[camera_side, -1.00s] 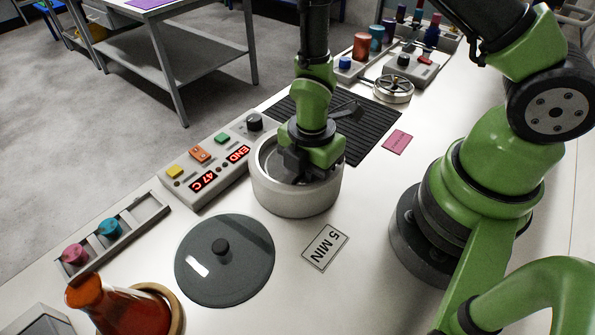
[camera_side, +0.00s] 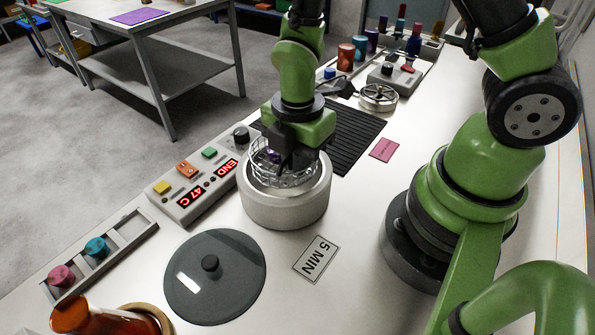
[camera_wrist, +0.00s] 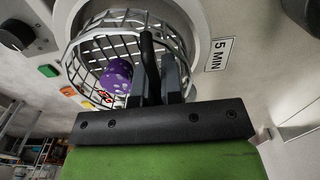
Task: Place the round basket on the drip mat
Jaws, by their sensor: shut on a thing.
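The round basket (camera_side: 268,172) is a wire basket, partly raised out of the round pale drying oven (camera_side: 287,208). The exact grip point is partly hidden by the fingers. The drip mat (camera_side: 352,140) is a dark ribbed mat behind and right of the oven, partly hidden by my arm.
The control panel (camera_side: 190,194) shows "47 C" and "END" left of the oven. The dark round lid (camera_side: 216,278) lies in front. A "5 MIN" card (camera_side: 316,258) and a pink card (camera_side: 384,149) lie flat.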

